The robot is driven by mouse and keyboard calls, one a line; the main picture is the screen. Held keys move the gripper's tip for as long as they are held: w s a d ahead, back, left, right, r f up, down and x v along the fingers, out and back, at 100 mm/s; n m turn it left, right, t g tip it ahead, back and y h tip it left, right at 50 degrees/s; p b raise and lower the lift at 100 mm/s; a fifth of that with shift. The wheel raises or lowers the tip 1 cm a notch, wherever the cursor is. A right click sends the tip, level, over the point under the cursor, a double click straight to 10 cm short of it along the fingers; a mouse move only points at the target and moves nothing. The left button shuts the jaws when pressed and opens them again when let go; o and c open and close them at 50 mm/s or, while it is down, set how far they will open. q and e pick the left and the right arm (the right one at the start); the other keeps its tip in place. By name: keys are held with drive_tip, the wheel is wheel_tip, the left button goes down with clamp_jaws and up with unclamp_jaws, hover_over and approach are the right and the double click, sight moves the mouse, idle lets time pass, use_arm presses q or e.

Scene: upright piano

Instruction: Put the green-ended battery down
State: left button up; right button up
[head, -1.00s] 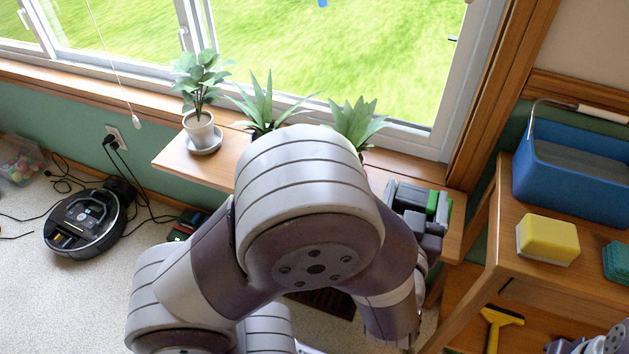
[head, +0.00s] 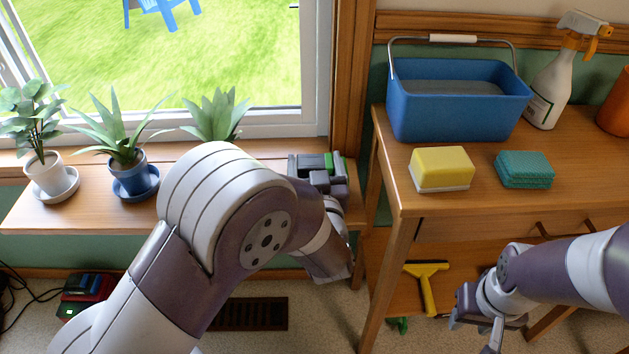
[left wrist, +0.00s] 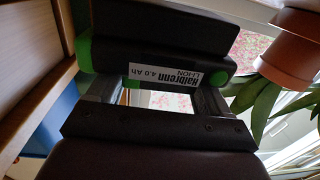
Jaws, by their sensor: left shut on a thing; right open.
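The green-ended battery (head: 313,162) is dark grey with green at its end and is held at the right end of the wooden window shelf (head: 250,207). My left gripper (head: 324,180) is shut on it. In the left wrist view, the battery (left wrist: 165,50) lies across the fingers, with green at both sides and a white label. I cannot tell whether its underside touches the shelf. My right gripper (head: 478,325) is open at the lower right, in front of the wooden side table (head: 400,188) and away from the battery.
Several potted plants stand along the shelf, the nearest (head: 217,118) left of the battery. The side table holds a blue bucket (head: 455,115), a yellow sponge (head: 441,167), teal sponges (head: 524,169) and a spray bottle (head: 552,88). A yellow squeegee (head: 428,285) is below.

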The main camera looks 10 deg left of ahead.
use_arm(q)
wheel_tip(320, 180, down, 2)
drive_tip(key=shift+f+b, duration=0.25)
drive_tip(key=shift+b, duration=0.2)
drive_tip(key=shift+r, duration=0.15)
use_arm(e)
drive_tip(key=shift+f, duration=0.8)
use_arm(q)
drive_tip(key=o, duration=1.3)
drive_tip(key=shift+f, duration=0.2)
drive_tip(key=shift+r+p, duration=0.25)
drive_tip(key=shift+p, duration=0.05)
drive_tip(key=shift+p+v, duration=1.6)
drive_tip(key=shift+v, duration=4.45)
use_arm(e)
drive_tip(key=shift+r, duration=1.75)
